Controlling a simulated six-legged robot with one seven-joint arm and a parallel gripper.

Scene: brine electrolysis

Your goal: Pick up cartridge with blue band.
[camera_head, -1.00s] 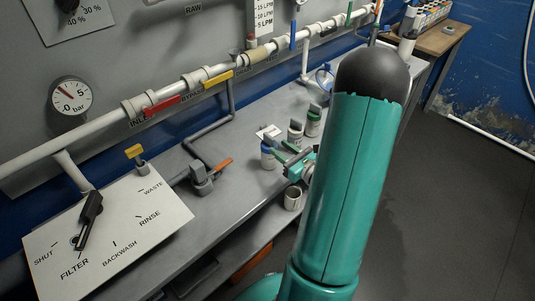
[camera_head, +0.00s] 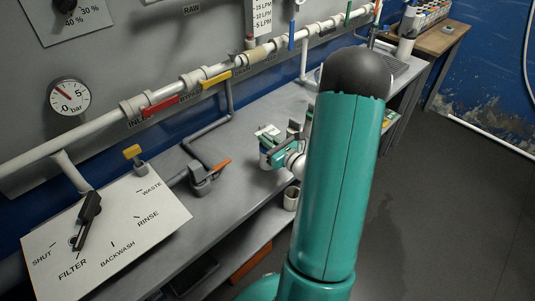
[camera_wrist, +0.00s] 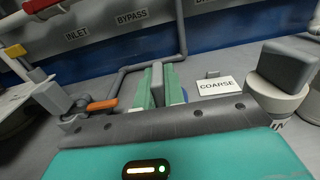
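The cartridge with the blue band stands on the grey bench, largely hidden by my gripper. Its white and blue body (camera_head: 265,161) shows below the fingers in the head view. In the wrist view its upright grey grip (camera_wrist: 157,84) stands between my gripper's two green fingers (camera_wrist: 158,90). A bit of blue shows beside the right finger. My gripper (camera_head: 273,148) is over the cartridge, one finger on each side of the grip. The fingers look very close to it, but I cannot tell whether they press on it.
Another cartridge with a grey grip (camera_wrist: 284,78) stands close on the right in the wrist view. A card reading COARSE (camera_wrist: 217,86) lies between. A grey valve with an orange handle (camera_head: 205,177) is left on the bench.

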